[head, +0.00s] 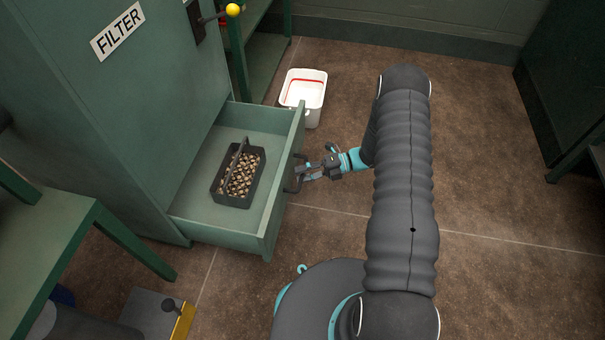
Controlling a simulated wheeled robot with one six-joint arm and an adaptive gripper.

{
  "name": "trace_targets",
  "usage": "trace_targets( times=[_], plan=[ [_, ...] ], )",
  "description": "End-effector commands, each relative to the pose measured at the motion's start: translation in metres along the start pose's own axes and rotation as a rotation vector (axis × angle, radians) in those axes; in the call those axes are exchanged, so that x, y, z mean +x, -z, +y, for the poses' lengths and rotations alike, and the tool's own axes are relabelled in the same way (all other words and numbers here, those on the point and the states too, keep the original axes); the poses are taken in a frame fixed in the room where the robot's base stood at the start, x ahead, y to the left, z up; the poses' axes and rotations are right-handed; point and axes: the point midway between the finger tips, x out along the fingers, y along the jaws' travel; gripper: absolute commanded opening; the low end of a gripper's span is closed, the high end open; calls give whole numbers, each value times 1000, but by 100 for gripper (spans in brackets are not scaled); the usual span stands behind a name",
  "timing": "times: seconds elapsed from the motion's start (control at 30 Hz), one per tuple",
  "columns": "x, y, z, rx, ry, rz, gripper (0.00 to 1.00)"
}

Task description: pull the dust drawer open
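The dust drawer (197,218) stands pulled out from the green cabinet (125,105) labelled FILTER. A dark basket (232,202) with an upright handle sits inside it, holding many small light pieces. The drawer's dark handle (291,183) is on its front face. My gripper (303,173) is at this handle from the right, with its fingers around or against it. The fingers are small here, and I cannot tell whether they are closed on the handle.
A white bin (303,92) with a red line inside stands on the floor behind the drawer. A yellow-knobbed lever (232,10) sticks out of the cabinet. A green bench (70,245) is at the left.

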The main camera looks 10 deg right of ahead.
Motion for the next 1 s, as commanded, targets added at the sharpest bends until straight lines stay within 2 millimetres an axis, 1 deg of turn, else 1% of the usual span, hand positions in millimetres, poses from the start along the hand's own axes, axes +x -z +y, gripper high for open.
trace_targets(
  times=[0.17, 0.4, 0.6, 0.7, 0.8, 1.0],
  plan=[
    [-25, -1, 0, -2, 0, -4, 39],
    [-73, -1, 0, -1, 0, -5, 39],
    [-103, -1, 0, -1, 1, -3, 39],
    [-112, 0, 0, 0, 0, -3, 39],
    [-116, 0, 0, 0, 0, -2, 39],
    [-117, 0, 0, 0, 0, -1, 39]
  ],
)
